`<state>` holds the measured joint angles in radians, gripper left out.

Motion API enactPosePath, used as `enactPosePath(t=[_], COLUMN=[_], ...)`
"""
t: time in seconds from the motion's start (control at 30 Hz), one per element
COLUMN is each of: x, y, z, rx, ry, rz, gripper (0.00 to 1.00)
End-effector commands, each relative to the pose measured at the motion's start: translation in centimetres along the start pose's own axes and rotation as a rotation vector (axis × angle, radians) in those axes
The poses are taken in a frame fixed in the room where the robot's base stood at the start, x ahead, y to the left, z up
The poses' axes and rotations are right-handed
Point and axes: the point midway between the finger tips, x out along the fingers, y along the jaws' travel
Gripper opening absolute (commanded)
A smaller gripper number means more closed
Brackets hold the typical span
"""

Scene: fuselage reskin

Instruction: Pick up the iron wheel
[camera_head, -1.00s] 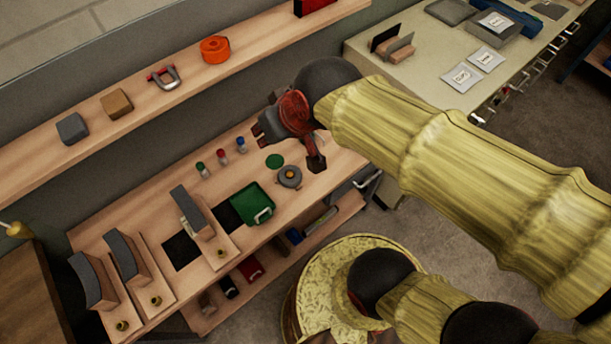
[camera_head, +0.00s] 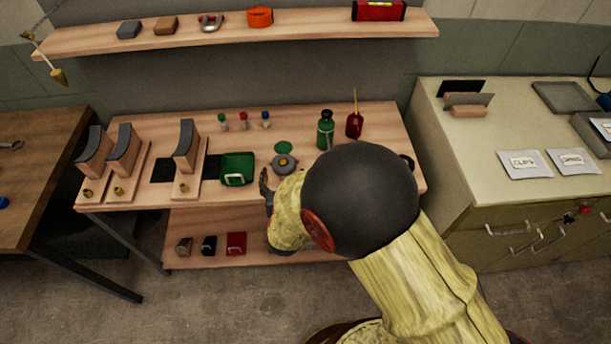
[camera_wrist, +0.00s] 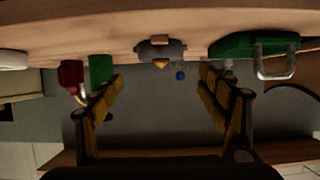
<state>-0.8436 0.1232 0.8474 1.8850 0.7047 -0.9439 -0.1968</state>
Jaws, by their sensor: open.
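A grey round piece (camera_head: 284,161) with a small brass knob on top lies on the workbench; it may be the iron wheel, but I cannot be sure. In the wrist view, which shows the bench upside down, the grey piece (camera_wrist: 161,49) is ahead, between the finger lines. My gripper (camera_head: 266,188) is at the bench's front edge, just left of and nearer than the grey piece, mostly hidden by my arm. In the wrist view my gripper (camera_wrist: 160,78) is open and empty, its fingers apart from the piece.
A green tray (camera_head: 238,181) is left of the grey piece. A green bottle (camera_head: 325,131) and red oil can (camera_head: 354,124) stand to its right. Several small bottles stand behind. A shelf (camera_head: 330,29) hangs above. My arm hides the bench's right front, where a dark item (camera_head: 407,162) partly shows.

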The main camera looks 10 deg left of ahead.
Motion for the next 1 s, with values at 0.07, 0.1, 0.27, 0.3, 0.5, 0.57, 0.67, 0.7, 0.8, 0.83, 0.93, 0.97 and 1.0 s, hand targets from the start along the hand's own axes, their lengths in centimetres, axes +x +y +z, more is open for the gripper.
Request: enactPosePath(t=[0.07, 0.1, 0.27, 0.3, 0.5, 0.57, 0.67, 0.7, 0.8, 0.83, 0.93, 0.97, 1.0], x=[0.5, 0.9, 2.5, 2.8, 4.7, 5.7, 7.1, 7.5, 7.8, 7.8, 7.8, 7.7, 7.7], y=[-0.1, -0.1, 0.0, 0.0, -0.1, -0.2, -0.2, -0.2, -0.2, -0.2, -0.2, -0.2, -0.2], z=[0.2, 0.2, 0.3, 0.3, 0.8, 1.0, 0.9, 0.8, 0.7, 0.7, 0.6, 0.6, 0.6], rx=[-0.003, -0.003, -0.002, -0.002, -0.001, -0.001, -0.002, -0.002, -0.002, -0.002, -0.002, -0.002, -0.002], ry=[0.008, 0.009, 0.006, 0.007, 0.007, 0.007, 0.007, 0.008, 0.007, 0.007, 0.007, 0.007, 0.007], rz=[0.003, 0.004, 0.003, 0.003, 0.003, 0.003, 0.003, 0.003, 0.002, 0.002, 0.002, 0.002, 0.002], gripper=[0.81, 0.81, 0.81, 0.81, 0.81, 0.81, 0.81, 0.81, 0.81, 0.81, 0.81, 0.81, 0.79])
